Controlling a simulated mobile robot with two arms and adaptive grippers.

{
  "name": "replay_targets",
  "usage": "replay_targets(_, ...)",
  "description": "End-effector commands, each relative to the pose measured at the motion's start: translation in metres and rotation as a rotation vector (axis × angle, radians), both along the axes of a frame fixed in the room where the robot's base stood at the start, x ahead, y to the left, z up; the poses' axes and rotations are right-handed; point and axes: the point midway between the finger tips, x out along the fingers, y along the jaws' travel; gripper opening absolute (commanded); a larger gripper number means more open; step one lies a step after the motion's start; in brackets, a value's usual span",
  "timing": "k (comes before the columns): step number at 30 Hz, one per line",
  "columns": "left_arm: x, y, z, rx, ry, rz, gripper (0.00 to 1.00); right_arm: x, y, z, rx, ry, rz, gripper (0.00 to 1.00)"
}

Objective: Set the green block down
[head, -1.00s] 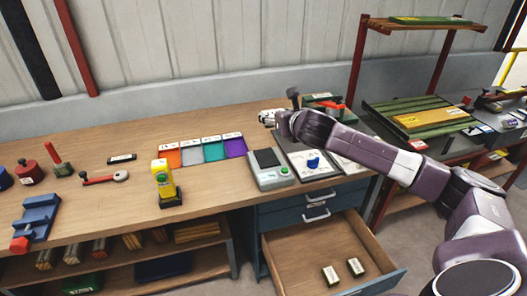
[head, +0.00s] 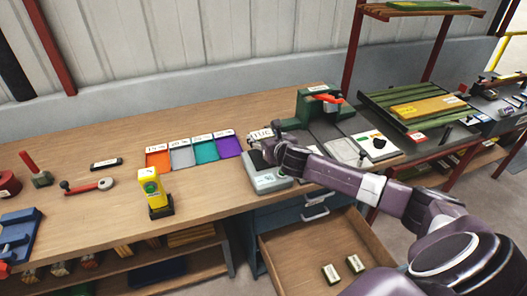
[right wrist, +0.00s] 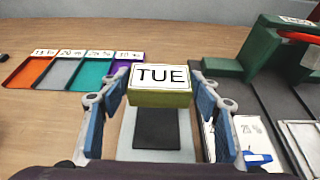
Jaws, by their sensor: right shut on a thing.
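The green block (right wrist: 160,98) is held between the fingers of my right gripper (right wrist: 158,88). Its white top label reads TUE, and the label also shows in the head view (head: 261,133). In the wrist view the block is in front of a grey bench scale (right wrist: 126,140) with a dark square plate (right wrist: 156,129). In the head view my right gripper (head: 265,148) is over the back of the scale (head: 270,181). I cannot tell whether the block touches anything below. My left gripper is not in view.
Orange, grey, teal and purple trays (head: 228,147) lie left of the scale. A yellow device (head: 149,184) stands further left. A green press with a red handle (head: 318,102) stands behind right. An open drawer (head: 300,262) below holds two small labelled blocks (head: 330,273). Bare wood lies behind the trays.

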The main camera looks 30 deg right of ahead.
Motion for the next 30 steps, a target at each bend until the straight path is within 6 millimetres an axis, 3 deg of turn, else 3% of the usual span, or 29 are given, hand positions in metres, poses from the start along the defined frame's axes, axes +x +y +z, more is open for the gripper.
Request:
replay_targets(15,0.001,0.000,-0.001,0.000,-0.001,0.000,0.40,0.000,0.000,-0.064,0.001,0.001,0.000,0.32)
replay_targets(29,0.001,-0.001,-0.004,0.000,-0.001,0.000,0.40,0.000,0.000,-0.071,-0.001,-0.001,0.001,0.32)
replay_targets(30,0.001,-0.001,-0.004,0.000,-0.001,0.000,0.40,0.000,0.000,-0.071,-0.001,-0.001,0.001,0.58)
